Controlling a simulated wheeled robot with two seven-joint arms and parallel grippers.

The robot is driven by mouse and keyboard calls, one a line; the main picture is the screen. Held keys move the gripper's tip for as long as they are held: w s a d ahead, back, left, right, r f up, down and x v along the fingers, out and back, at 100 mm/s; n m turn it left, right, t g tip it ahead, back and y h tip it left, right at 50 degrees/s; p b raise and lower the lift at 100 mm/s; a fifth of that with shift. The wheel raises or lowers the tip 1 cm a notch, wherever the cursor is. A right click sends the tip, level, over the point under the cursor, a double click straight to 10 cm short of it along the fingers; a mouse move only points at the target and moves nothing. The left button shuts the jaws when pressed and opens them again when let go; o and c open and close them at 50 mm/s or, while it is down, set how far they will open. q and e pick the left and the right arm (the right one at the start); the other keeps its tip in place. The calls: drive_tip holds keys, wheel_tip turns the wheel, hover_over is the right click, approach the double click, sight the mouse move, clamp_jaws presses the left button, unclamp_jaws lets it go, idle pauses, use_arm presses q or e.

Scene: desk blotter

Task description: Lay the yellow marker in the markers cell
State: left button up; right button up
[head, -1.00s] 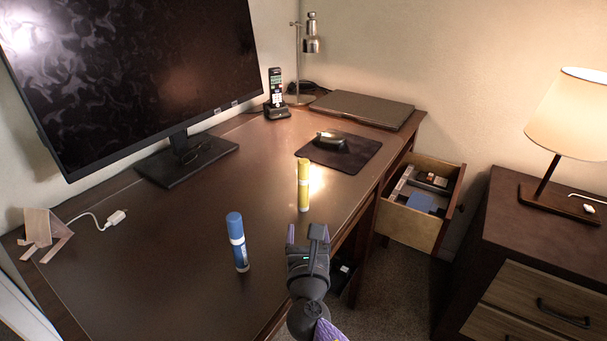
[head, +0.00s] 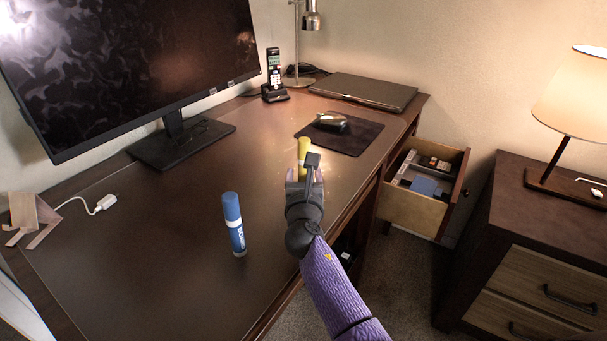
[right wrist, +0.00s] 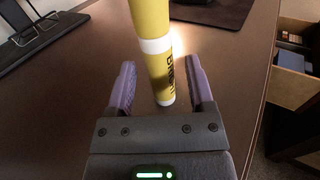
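The yellow marker (head: 303,150) stands upright on the desk, partly hidden behind my right gripper (head: 304,172) in the head view. In the right wrist view the yellow marker (right wrist: 154,50) rises between the two purple fingers of the gripper (right wrist: 158,85), which are spread with a gap on each side of it. The right gripper is open. The open drawer (head: 409,209) at the desk's right side has divided compartments; which one is the markers cell I cannot tell. My left gripper is not in view.
A blue marker (head: 234,224) stands upright to the left. A mouse pad (head: 354,139) with a mouse (head: 331,121) lies beyond the yellow marker. The monitor (head: 130,60) stands at the left back. A nightstand (head: 530,215) with a lamp is right of the drawer.

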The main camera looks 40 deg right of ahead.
drive_tip(key=c, duration=0.5)
clamp_jaws()
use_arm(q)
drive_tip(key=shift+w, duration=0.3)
use_arm(e)
wheel_tip(320, 180, up, 10)
drive_tip(key=p, duration=0.8)
use_arm(q)
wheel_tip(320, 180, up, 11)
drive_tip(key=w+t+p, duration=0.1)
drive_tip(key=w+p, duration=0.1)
drive_tip(key=p, duration=0.1)
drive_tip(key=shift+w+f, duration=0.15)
use_arm(e)
drive_tip(key=s+a+r+n+t+y, duration=0.3)
drive_tip(key=s+a+n+y, duration=0.4)
drive_tip(key=s+a, duration=1.1)
drive_tip(key=s+y, duration=0.2)
drive_tip(key=y, duration=0.1)
drive_tip(key=shift+s+r, duration=0.15)
